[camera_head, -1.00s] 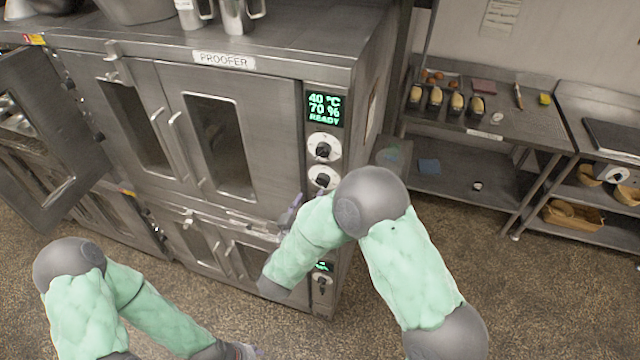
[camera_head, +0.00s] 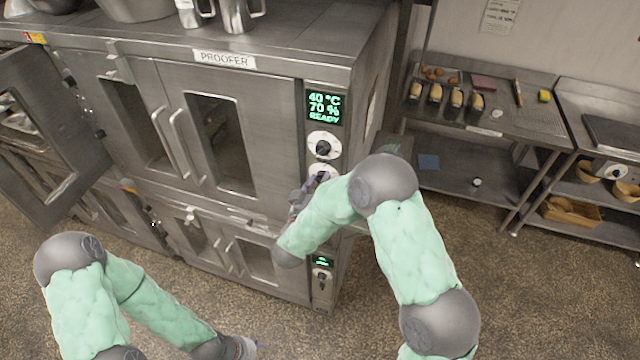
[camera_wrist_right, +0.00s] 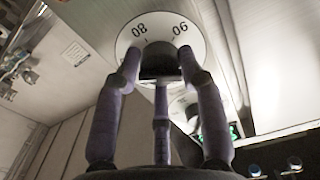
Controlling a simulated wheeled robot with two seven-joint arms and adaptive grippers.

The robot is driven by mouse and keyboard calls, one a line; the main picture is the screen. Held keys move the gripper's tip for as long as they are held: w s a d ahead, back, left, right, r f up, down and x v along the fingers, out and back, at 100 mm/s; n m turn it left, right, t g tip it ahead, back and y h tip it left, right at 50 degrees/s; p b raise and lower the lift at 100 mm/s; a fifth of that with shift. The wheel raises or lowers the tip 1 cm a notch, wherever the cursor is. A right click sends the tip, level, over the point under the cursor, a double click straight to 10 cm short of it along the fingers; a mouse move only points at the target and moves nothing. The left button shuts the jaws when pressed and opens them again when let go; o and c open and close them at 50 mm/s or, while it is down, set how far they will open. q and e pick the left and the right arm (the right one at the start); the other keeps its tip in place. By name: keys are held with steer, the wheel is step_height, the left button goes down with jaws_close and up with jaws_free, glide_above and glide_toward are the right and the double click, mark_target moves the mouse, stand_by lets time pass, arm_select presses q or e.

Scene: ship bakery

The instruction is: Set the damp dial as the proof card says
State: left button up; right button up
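The proofer (camera_head: 270,130) has a green display (camera_head: 324,108) reading 40 °C, 70 %, READY. Below it are an upper dial (camera_head: 323,146) and a lower dial (camera_head: 318,169), partly covered by my right gripper (camera_head: 306,192). In the right wrist view, a white dial face (camera_wrist_right: 186,42) shows 80 and 90 upside down around a dark knob (camera_wrist_right: 160,65). My right gripper's fingers stand spread on both sides of this knob; whether they touch it is unclear. My left gripper (camera_head: 243,348) is low at the bottom edge, its fingers too small to judge.
A sheet of paper (camera_head: 499,15) hangs on the back wall, unreadable here. A steel table (camera_head: 535,115) at right carries several loaf tins. A proofer-side door (camera_head: 40,150) stands open at far left. Steel jugs (camera_head: 236,14) stand on the proofer. The floor in front is clear.

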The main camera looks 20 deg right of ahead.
steer(key=shift+f, duration=0.1)
steer(key=shift+c, duration=0.6)
steer(key=shift+s+f+n+p, duration=0.15)
steer(key=shift+n+p, duration=0.45)
steer(key=shift+n, duration=2.35)
steer(key=shift+f+n+p, duration=0.1)
steer(key=shift+n+p, duration=0.45)
steer(key=shift+n, duration=2.4)
steer(key=o, duration=1.1)
steer(key=shift+d, duration=0.1)
steer(key=shift+o, duration=0.2)
steer(key=shift+r, duration=0.25)
